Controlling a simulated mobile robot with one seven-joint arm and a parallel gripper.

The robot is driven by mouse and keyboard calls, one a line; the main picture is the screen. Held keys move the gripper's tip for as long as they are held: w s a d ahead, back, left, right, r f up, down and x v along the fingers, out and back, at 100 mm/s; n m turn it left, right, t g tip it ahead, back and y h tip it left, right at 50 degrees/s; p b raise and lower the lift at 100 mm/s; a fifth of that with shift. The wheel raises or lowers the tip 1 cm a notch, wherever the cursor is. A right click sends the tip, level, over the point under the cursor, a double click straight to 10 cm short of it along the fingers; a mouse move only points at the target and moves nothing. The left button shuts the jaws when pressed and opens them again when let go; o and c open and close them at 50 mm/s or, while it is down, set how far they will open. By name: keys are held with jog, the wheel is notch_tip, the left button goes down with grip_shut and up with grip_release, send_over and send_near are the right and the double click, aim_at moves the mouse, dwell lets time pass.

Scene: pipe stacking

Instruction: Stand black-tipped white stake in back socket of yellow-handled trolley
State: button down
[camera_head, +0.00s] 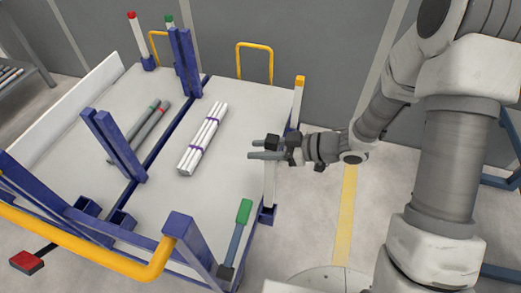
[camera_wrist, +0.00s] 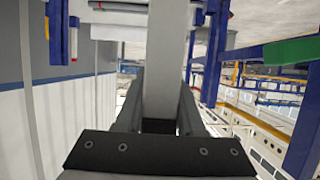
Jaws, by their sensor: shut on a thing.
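A white stake (camera_head: 269,185) stands about upright at the right edge of the trolley deck (camera_head: 228,160). A black part at its top (camera_head: 272,142) shows between my fingers. Its lower end is at a blue socket (camera_head: 267,214) on that edge; I cannot tell how deep it sits. My gripper (camera_head: 255,149) is shut on the stake near its top, reaching in from the right. In the wrist view the stake (camera_wrist: 160,60) runs up between both fingers. The trolley has a yellow handle (camera_head: 100,245) at the front left.
An orange-tipped white stake (camera_head: 297,100) stands just behind. A green-tipped stake (camera_head: 239,235) stands at the near corner. A bundle of white pipes (camera_head: 203,138) lies on the deck, with grey rods (camera_head: 138,130) left of it. Blue posts (camera_head: 115,145) rise between them.

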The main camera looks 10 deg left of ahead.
notch_tip(320, 180, up, 8)
jog(key=p, duration=0.7)
jog(key=shift+w, duration=0.1)
